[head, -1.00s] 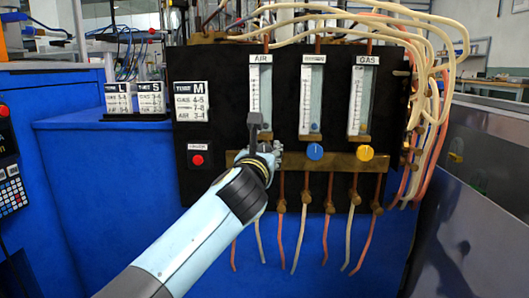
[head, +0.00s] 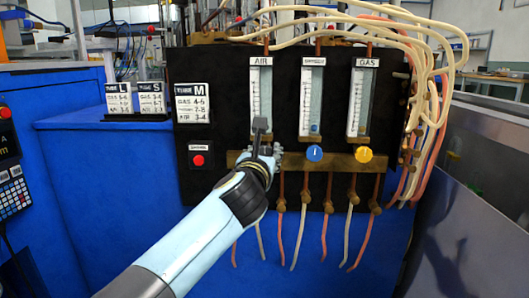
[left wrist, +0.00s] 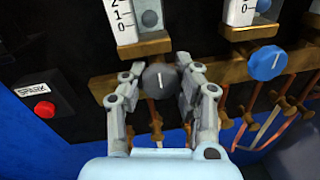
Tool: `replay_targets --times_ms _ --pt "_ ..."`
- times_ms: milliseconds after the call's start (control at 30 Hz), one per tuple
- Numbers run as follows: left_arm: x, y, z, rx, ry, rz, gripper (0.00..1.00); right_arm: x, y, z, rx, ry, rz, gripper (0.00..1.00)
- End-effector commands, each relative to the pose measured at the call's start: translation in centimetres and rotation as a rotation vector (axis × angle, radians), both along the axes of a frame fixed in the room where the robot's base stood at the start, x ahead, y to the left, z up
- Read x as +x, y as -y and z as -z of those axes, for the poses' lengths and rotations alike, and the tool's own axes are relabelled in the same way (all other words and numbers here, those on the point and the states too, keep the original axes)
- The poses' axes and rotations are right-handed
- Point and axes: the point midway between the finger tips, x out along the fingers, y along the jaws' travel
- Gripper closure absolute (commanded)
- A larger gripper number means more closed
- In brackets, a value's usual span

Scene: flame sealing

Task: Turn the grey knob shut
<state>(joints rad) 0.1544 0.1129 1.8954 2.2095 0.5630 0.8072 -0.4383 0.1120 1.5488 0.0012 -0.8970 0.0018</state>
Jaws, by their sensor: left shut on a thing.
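The grey knob (left wrist: 159,78) sits on the brass bar below the AIR gauge (head: 260,90). In the left wrist view its white mark stands nearly upright. My left gripper (left wrist: 168,72) has one finger on each side of the knob and is shut on it. In the head view the left gripper (head: 263,150) covers the knob, so it is hidden there. A grey float (left wrist: 150,18) sits low in the AIR tube, near the 0 mark. My right gripper is in neither view.
A blue knob (head: 314,153) and a yellow knob (head: 364,154) sit to the right on the same brass bar (head: 340,163). A red spark button (head: 198,160) is on the black panel to the left. Hoses hang below the bar and loop at the right.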

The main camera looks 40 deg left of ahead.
Motion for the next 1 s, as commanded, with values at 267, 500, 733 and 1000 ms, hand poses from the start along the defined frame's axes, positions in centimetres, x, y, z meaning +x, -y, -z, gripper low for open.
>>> replay_targets --times_ms 267,500,733,1000 --pt "0.0 0.0 0.1 -0.001 -0.001 0.001 0.44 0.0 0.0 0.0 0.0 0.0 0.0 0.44" --pt "-0.2 0.1 0.1 -0.001 -0.001 0.001 0.44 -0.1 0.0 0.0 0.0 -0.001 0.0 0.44" --pt "-3.2 1.5 0.2 -0.004 -0.002 0.0 0.44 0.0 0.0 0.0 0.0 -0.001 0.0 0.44" --pt "-8.5 4.0 0.1 -0.005 -0.003 -0.001 0.44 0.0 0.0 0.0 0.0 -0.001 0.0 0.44"
